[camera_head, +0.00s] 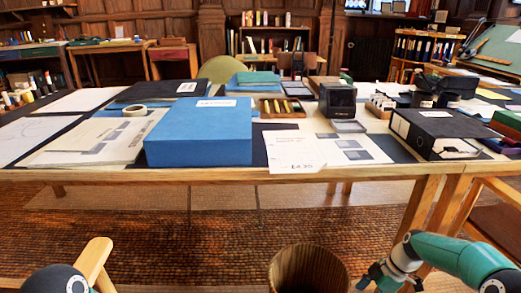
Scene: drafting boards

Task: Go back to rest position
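My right arm comes in at the bottom right, teal and white, bent low in front of the table. Its dark gripper end (372,278) is near the bottom edge, to the right of a wooden bin; its fingers are too small and partly cut off to read. It is apart from the table and nothing is seen held in it. My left gripper is out of view.
A long wooden table (120,176) spans the view, bearing a blue box (200,135), a black box file (440,133), papers and a tape roll (135,111). A round wooden bin (308,272) and a wooden chair part (95,258) stand in front. Floor between is open.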

